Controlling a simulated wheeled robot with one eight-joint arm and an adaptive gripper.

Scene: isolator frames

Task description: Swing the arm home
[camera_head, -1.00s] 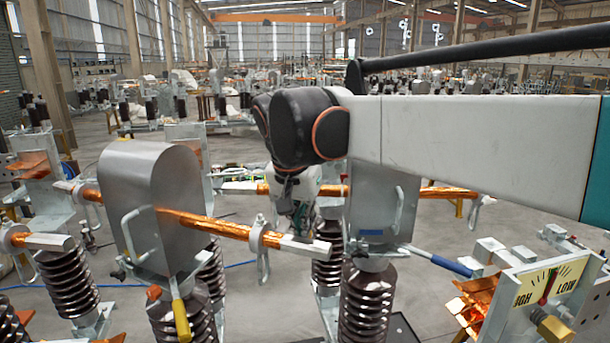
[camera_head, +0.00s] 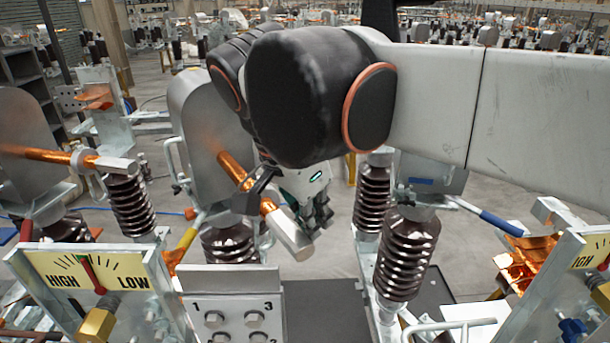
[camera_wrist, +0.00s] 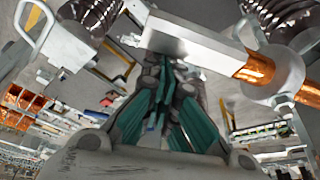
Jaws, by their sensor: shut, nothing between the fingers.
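My gripper (camera_head: 318,214) is in the middle of the head view, below the black elbow of my arm, beside the free end of a copper rod with a square metal tip (camera_head: 289,234). In the wrist view my gripper (camera_wrist: 165,88) has its dark green fingers drawn together, with nothing visible between them. The metal tip (camera_wrist: 177,38) and the copper rod (camera_wrist: 256,70) cross the top of that view close to the fingertips. I cannot tell whether they touch. My arm reaches in from the right and hides part of the scene.
Brown ribbed insulators (camera_head: 407,252) stand right of and below my gripper. A HIGH/LOW gauge (camera_head: 88,275) is at the front left, with a numbered bolt plate (camera_head: 236,308) beside it. A blue-handled lever (camera_head: 500,223) is at the right. Grey floor shows between the frames.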

